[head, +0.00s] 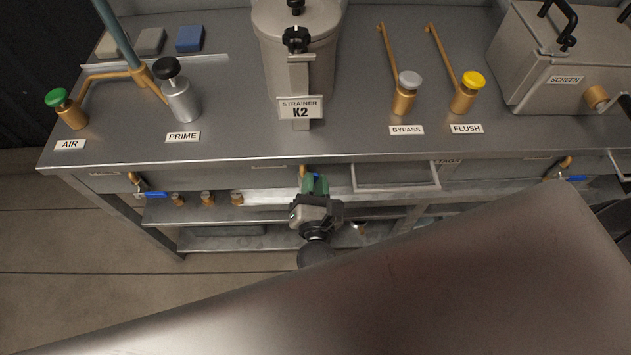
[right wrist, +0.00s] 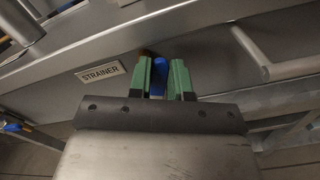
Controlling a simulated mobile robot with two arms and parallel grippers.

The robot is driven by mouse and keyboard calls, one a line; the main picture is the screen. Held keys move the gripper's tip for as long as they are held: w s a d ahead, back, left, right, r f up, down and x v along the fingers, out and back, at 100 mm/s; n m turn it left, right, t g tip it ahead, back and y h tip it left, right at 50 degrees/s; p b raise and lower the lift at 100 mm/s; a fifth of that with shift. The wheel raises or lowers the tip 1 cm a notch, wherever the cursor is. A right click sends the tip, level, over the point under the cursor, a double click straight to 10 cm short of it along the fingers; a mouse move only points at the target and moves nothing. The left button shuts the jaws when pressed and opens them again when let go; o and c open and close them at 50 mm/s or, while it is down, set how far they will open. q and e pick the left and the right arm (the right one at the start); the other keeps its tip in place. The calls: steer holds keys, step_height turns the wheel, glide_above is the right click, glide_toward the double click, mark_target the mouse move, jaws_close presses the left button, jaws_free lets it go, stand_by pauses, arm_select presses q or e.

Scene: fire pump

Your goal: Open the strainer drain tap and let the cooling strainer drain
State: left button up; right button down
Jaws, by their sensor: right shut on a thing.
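Below the bench's front edge, part of a brass tap (head: 303,172) shows behind my right gripper (head: 315,184). In the right wrist view, a blue tap lever (right wrist: 158,72) sits between the green fingers of my right gripper (right wrist: 160,78), which is shut on it. A STRAINER label (right wrist: 100,73) is on the panel to the left of it. The tap's outlet is hidden. My left gripper is out of view.
The bench (head: 230,115) holds the AIR valve (head: 73,112), PRIME valve (head: 179,100), BYPASS valve (head: 404,98), FLUSH valve (head: 465,95) and a SCREEN box (head: 560,60). Similar blue-lever taps (head: 150,193) sit under its edge. A metal rail (head: 400,187) juts out right of my gripper.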

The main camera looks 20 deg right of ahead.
steer(key=n, duration=0.1)
steer(key=a+n, duration=0.1)
steer(key=n, duration=0.1)
steer(key=a+n, duration=0.1)
steer(key=n, duration=0.1)
steer(key=shift+w+a+r, duration=0.15)
steer(key=shift+w+r, duration=0.1)
steer(key=shift+w, duration=0.05)
steer(key=c, duration=1)
jaws_free()
steer(key=shift+c, duration=0.2)
steer(key=b+v, duration=0.1)
steer(key=v, duration=0.9)
steer(key=shift+s, duration=0.4)
